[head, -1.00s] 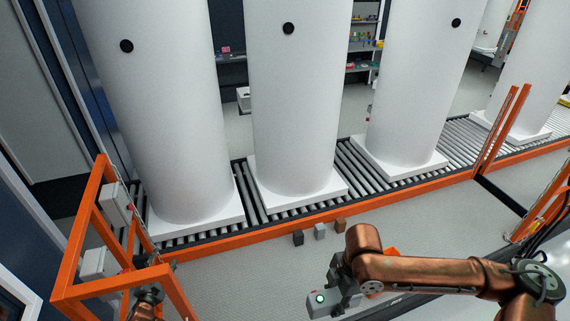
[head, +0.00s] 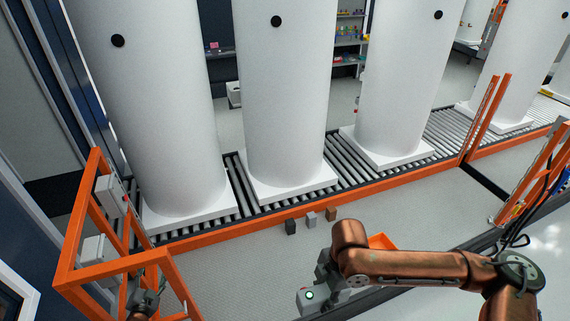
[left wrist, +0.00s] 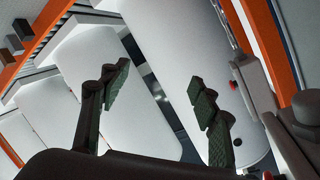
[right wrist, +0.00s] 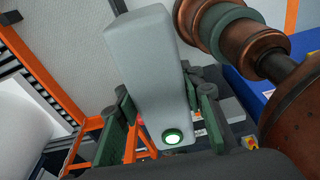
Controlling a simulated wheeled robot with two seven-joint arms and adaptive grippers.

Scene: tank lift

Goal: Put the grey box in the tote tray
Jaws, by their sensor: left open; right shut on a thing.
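A grey box (right wrist: 155,65) with a lit green button is between the fingers of my right gripper (right wrist: 165,105). In the head view the box (head: 308,299) is held at the bottom centre, and my right gripper (head: 326,272) is partly hidden by my arm. An orange piece (head: 381,242), possibly the tote tray, shows behind my right arm; most of it is hidden. My left gripper (head: 147,297) is open and empty by the orange frame at lower left. Its spread fingers show in the left wrist view (left wrist: 158,105).
Tall white tanks (head: 285,110) stand on a roller conveyor (head: 345,172) with an orange rail. Small dark (head: 291,227), grey (head: 311,219) and brown (head: 331,214) blocks sit in front of it. An orange frame (head: 75,235) closes in the lower left.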

